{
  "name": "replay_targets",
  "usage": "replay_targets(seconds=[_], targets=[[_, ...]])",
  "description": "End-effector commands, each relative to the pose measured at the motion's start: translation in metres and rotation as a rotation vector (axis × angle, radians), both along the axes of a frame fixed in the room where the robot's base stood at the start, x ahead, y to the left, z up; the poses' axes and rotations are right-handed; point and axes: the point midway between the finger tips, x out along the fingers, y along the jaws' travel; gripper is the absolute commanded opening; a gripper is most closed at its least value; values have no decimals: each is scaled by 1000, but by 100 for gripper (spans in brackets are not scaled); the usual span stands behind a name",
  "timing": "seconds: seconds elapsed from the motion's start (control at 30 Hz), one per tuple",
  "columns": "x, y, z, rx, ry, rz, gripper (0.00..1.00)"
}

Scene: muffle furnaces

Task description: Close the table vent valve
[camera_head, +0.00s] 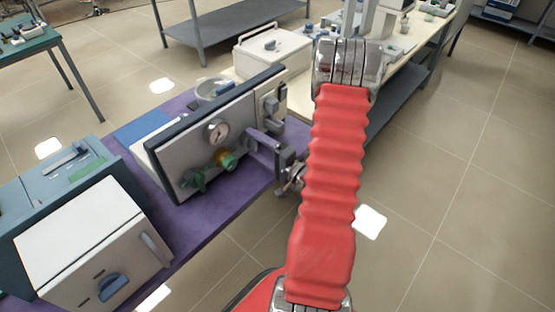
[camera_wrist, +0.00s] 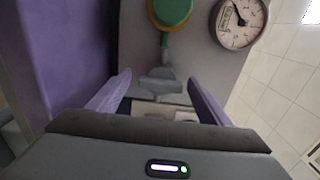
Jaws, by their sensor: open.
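A grey panel box (camera_head: 236,118) stands on the purple table and carries a round gauge and several valves. A grey valve handle (camera_wrist: 160,82) shows in the wrist view, between and just beyond the purple fingers of my gripper (camera_wrist: 158,78). My gripper (camera_head: 256,143) is open at the right part of the panel front, with nothing held. I cannot tell whether a finger touches the handle. A green knob with a yellow collar (camera_head: 228,160) is left of my gripper; it also shows at the top of the wrist view (camera_wrist: 170,12). A green valve handle (camera_head: 194,180) is further left.
The gauge (camera_head: 217,131) is above the knobs and is close in the wrist view (camera_wrist: 240,22). The purple table (camera_head: 205,215) also holds a white-fronted furnace (camera_head: 95,245) at left. A white box (camera_head: 272,52) stands behind. Floor at right is clear.

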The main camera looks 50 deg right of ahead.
Motion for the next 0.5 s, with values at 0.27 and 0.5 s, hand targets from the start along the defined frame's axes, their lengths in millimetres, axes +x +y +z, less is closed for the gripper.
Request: replay_targets(seconds=[0.27, 0.5], targets=[[-37, -2, 0, 1, 0, -3, 72], [-68, -2, -1, 1, 1, -3, 72]])
